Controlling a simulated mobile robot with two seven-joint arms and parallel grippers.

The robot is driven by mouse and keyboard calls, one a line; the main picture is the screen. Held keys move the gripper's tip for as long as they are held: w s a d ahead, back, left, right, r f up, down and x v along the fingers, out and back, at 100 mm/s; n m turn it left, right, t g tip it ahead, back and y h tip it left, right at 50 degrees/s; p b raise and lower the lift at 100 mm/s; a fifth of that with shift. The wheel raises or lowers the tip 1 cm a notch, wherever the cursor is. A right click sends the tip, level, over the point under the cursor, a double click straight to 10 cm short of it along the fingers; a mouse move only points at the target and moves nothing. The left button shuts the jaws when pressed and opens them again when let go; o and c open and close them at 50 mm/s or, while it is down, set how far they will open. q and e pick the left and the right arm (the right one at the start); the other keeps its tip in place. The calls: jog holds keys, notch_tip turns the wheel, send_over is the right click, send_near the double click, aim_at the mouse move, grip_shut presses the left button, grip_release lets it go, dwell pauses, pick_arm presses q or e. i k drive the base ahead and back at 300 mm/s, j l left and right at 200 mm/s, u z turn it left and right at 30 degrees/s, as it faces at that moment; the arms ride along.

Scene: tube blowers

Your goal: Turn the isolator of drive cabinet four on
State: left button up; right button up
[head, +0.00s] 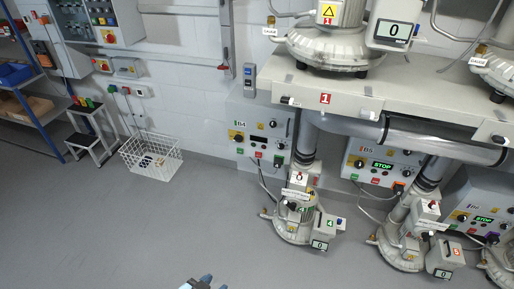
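Drive cabinet four is the light grey wall cabinet (257,109) marked B4, left of the white bench's support. Its isolator is a dark rotary knob on a yellow plate (236,136) at the front's left; its handle position is too small to read. The front also has a dark display, another black knob and red and green parts below. No lit STOP text shows there. A small grey-blue piece, seemingly my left gripper (203,284), shows at the bottom edge, far below the cabinet and apart from it. Its fingers are not clear. My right gripper is out of view.
Cabinet B5 (384,161) and another cabinet (484,206) at right show STOP. Blower four (294,222) stands on the floor right of and below cabinet four. A white wire basket (151,157) and step stool (91,139) stand left. The middle floor is clear.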

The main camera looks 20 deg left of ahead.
aim_at(239, 138)
jog(key=i+j, duration=0.2)
jog(key=j, duration=0.25)
jog(key=i+j+u, duration=0.1)
jog(key=j, duration=0.35)
jog(key=i+j+u, duration=0.1)
jog(key=i+j, duration=0.15)
jog(key=j, duration=0.2)
jog(key=i+j, duration=0.2)
jog(key=j, duration=0.2)
jog(key=i+j+u, duration=0.1)
jog(key=j, duration=0.35)
jog(key=i+j, duration=0.35)
jog(key=i+j+u, duration=0.1)
jog(key=i+j, duration=0.15)
jog(key=i, duration=0.15)
jog(key=i+j, duration=0.25)
jog(key=i, duration=0.15)
jog(key=k+u, duration=0.05)
